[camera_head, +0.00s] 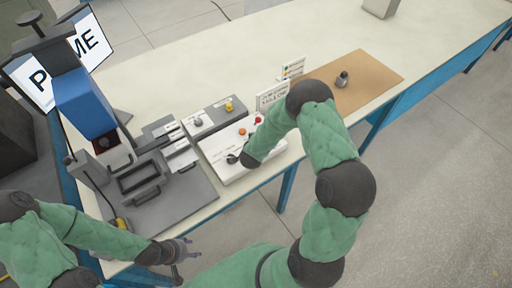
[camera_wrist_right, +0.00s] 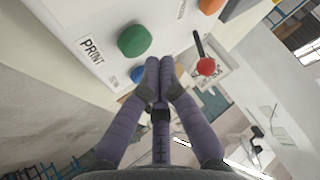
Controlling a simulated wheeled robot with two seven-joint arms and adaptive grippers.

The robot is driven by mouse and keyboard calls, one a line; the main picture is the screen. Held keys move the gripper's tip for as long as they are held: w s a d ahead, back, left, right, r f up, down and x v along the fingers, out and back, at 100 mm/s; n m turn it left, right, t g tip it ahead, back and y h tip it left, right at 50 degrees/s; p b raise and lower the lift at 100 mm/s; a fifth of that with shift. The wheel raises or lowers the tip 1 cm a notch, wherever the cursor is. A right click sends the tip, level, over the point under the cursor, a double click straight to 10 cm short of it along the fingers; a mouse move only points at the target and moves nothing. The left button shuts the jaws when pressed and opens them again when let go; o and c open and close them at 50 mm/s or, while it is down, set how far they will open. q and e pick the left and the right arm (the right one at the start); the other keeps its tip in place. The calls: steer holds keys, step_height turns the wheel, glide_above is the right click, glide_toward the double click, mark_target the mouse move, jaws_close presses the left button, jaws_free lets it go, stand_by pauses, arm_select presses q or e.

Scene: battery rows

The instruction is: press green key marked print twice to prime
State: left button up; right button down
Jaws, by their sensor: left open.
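The green key (camera_wrist_right: 134,40) is a round domed button on a white panel (camera_wrist_right: 95,15), next to a label reading PRINT (camera_wrist_right: 91,50) in the right wrist view. My right gripper (camera_wrist_right: 160,66) has its fingers together with nothing between them. Its tips are just beside the green key in the picture; I cannot tell whether they touch it or the panel. In the head view the white panel (camera_head: 215,150) lies on the bench, and my right arm hides the green key. My left gripper (camera_head: 188,248) is open and empty by the bench's front edge.
Orange (camera_head: 242,132) and red (camera_head: 257,120) buttons sit on the panel. A screen reading PRIME (camera_head: 85,45) stands behind a blue press (camera_head: 85,103). Grey fixtures (camera_head: 140,182) lie left of the panel. A brown mat (camera_head: 372,75) holds a small metal part (camera_head: 342,80).

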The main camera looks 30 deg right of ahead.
steer(key=shift+f, duration=0.15)
stand_by(0.4)
steer(key=shift+f+b, duration=0.3)
steer(key=shift+b, duration=0.05)
steer(key=shift+f+b, duration=0.4)
steer(key=shift+f, duration=0.05)
stand_by(0.8)
steer(key=shift+r, duration=0.1)
steer(key=shift+r+p, duration=0.75)
steer(key=shift+r, duration=0.05)
steer(key=shift+r, duration=0.1)
step_height(320, 180, up, 5)
steer(key=p, duration=0.4)
stand_by(2.0)
